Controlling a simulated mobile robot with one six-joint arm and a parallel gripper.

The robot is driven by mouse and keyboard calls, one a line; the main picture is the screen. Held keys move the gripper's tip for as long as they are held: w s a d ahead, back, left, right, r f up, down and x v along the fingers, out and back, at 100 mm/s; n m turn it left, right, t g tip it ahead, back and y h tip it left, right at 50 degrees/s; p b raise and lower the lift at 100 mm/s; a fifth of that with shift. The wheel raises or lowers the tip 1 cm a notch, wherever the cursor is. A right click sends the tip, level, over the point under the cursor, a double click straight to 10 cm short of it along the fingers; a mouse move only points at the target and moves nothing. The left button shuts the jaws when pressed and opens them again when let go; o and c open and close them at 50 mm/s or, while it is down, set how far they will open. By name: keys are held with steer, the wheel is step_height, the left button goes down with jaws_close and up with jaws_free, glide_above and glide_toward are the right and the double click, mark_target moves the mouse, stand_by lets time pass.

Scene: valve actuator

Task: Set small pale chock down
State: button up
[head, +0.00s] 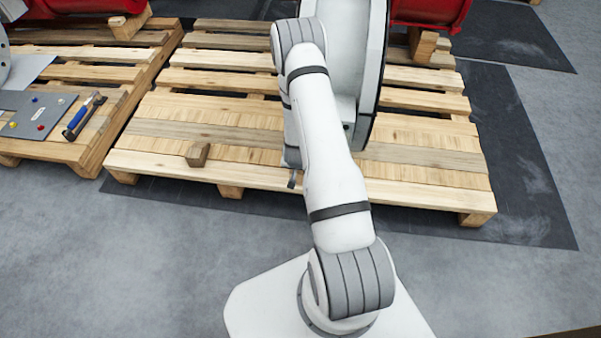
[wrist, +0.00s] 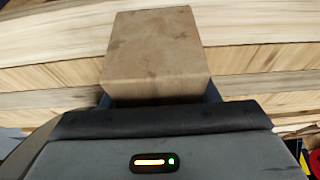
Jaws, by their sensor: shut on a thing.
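The small pale chock (wrist: 155,50) is a tan wooden block with some dark smudges, seen close up in the wrist view. My gripper (wrist: 159,95) is shut on it, with dark fingers just showing at its near sides. Pallet planks lie behind the chock in that view; I cannot tell whether it touches them. In the head view my arm hides the held chock and most of the gripper.
A wooden pallet (head: 236,134) with gaps between slats spans the middle. A small brown block (head: 198,154) sits near its front edge. A second pallet (head: 88,146) at left bears a grey panel (head: 36,112) and tools (head: 84,117). Red machinery stands behind.

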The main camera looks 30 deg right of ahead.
steer(key=shift+w+d, duration=0.65)
steer(key=shift+w, duration=0.3)
steer(key=shift+b+x, duration=0.6)
steer(key=shift+x, duration=0.3)
steer(key=f+b, duration=0.1)
steer(key=f, duration=0.1)
steer(key=f+b, duration=0.2)
steer(key=f, duration=0.1)
steer(key=shift+w+d+f, duration=0.1)
steer(key=shift+w+f, duration=0.1)
steer(key=shift+f, duration=0.05)
steer(key=shift+r, duration=0.15)
steer(key=o, duration=1.2)
